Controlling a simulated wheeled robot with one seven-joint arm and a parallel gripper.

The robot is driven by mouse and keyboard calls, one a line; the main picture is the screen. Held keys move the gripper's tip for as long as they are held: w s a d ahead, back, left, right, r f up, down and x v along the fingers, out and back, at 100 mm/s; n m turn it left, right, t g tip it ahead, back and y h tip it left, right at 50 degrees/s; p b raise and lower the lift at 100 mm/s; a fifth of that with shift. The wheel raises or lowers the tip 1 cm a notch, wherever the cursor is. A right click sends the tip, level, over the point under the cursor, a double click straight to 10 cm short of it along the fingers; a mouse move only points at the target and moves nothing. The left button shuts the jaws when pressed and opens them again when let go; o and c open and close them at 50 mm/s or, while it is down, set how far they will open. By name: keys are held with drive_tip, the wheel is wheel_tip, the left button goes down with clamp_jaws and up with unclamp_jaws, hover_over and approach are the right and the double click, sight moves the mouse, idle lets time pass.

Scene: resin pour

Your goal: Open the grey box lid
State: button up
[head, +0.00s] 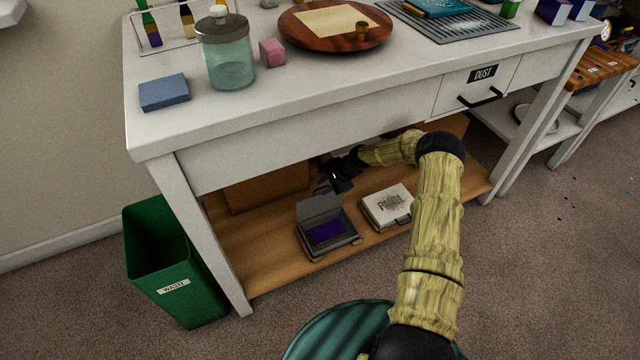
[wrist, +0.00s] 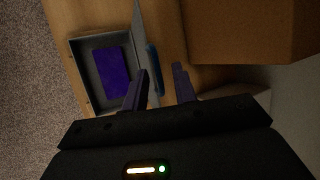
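The grey box (head: 343,241) sits on the low wooden shelf under the workbench, with a purple block (head: 326,232) inside. Its grey lid (head: 318,207) stands raised at the back edge, and the inside is exposed. In the wrist view the box (wrist: 88,52) lies at upper left, and the lid (wrist: 143,35) shows nearly edge-on with a blue strip, perhaps its handle (wrist: 153,69). My gripper (wrist: 163,80) has its two fingers apart, close to the lid's outer side and the blue strip. Whether a finger touches the lid is unclear. In the head view the gripper (head: 326,190) is just above and behind the lid.
A white labelled box (head: 388,204) sits right of the grey box. A brown carton (head: 268,188) stands behind it on the shelf (head: 240,255). The bench top (head: 330,82) and its legs frame the space. A green waste bin (head: 172,265) stands at left.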

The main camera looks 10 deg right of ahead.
drive_tip(key=s+d+p, duration=0.2)
drive_tip(key=s+d, duration=0.3)
drive_tip(key=d, duration=0.4)
drive_tip(key=shift+s, duration=0.3)
